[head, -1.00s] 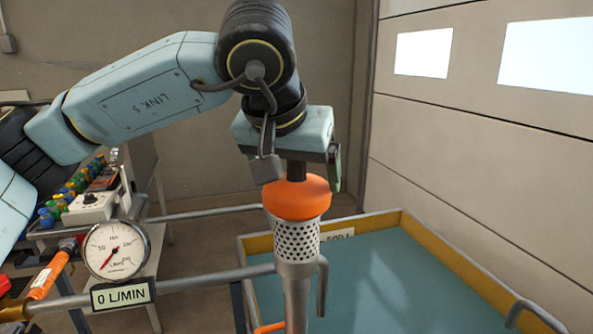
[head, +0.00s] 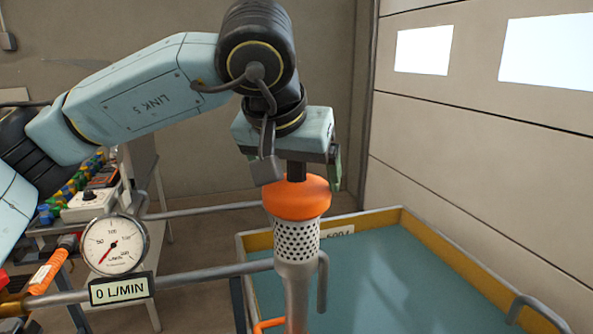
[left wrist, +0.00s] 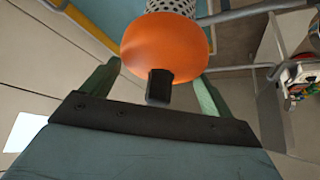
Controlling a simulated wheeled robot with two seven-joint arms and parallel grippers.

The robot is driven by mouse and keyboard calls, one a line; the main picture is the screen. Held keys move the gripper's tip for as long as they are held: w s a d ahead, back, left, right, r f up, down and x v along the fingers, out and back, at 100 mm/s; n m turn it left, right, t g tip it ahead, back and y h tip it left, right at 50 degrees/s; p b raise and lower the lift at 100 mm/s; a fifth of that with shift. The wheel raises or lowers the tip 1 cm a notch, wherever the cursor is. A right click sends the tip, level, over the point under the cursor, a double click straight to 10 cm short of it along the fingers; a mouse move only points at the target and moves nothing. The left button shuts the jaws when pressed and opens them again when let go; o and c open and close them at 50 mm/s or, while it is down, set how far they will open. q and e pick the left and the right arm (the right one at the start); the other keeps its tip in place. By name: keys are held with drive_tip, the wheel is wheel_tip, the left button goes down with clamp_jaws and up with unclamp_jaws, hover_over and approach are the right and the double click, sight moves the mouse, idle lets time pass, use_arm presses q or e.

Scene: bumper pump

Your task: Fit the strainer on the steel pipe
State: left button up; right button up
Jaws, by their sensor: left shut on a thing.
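The strainer has an orange rounded cap (head: 297,198) and a perforated steel body (head: 297,238). It stands upright in line with the steel pipe (head: 296,290), whose flared top meets the lower edge of the holes; I cannot tell how firmly it is seated. My left gripper (head: 296,172) points down from above and is shut on the strainer at its top. In the left wrist view, the gripper's green fingers (left wrist: 157,90) flank the black stem (left wrist: 159,86) above the orange cap (left wrist: 165,47). The contact itself is hard to see. My right gripper is out of view.
A blue tank with a yellow rim (head: 440,237) lies behind and right of the pipe. A round gauge (head: 115,244) and a 0 L/MIN display (head: 122,290) sit on a horizontal pipe at left. A bench (head: 100,205) with coloured fittings stands behind them.

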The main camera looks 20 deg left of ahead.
use_arm(q)
drive_tip(key=shift+f, duration=0.15)
drive_tip(key=shift+f+b, duration=0.35)
drive_tip(key=shift+b, duration=0.1)
drive_tip(key=shift+f+b, duration=0.35)
drive_tip(key=shift+f, duration=0.2)
idle(0.9)
drive_tip(key=o, duration=1.3)
drive_tip(key=shift+r, duration=0.2)
drive_tip(key=shift+r+p, duration=3)
drive_tip(key=shift+r, duration=0.95)
